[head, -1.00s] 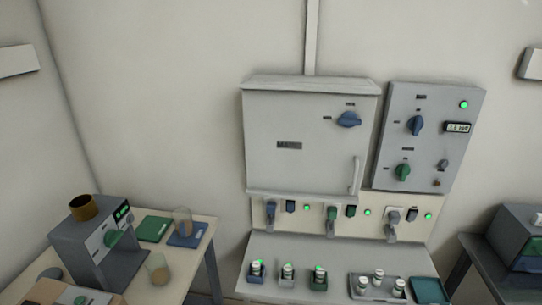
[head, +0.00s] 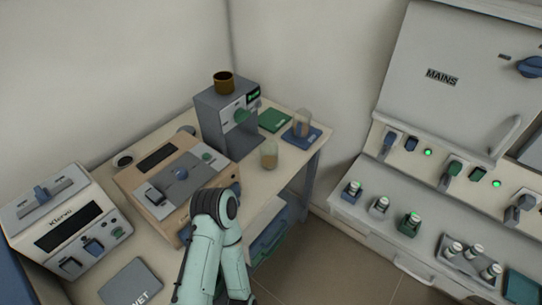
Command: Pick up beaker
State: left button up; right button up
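One clear glass beaker (head: 269,155) with pale tan contents stands upright on the bare table top, in front of the grey instrument. A second clear beaker (head: 303,124) with brownish contents stands on a blue mat (head: 291,137) near the table's far right corner. Nothing holds either beaker. One of my arms, pale green with a black joint, rises from the bottom of the head view over the table's front edge. Its fingers do not show, and the other gripper is outside the view.
A grey instrument (head: 211,118) with a brown cup (head: 224,83) on top stands behind the nearer beaker. A green mat (head: 275,120) lies beside it. A tan device (head: 155,178) and a white device (head: 68,222) stand left. The furnace panel (head: 450,70) is at right, with floor between.

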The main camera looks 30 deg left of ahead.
aim_at(269, 150)
jog(key=u, duration=1.4)
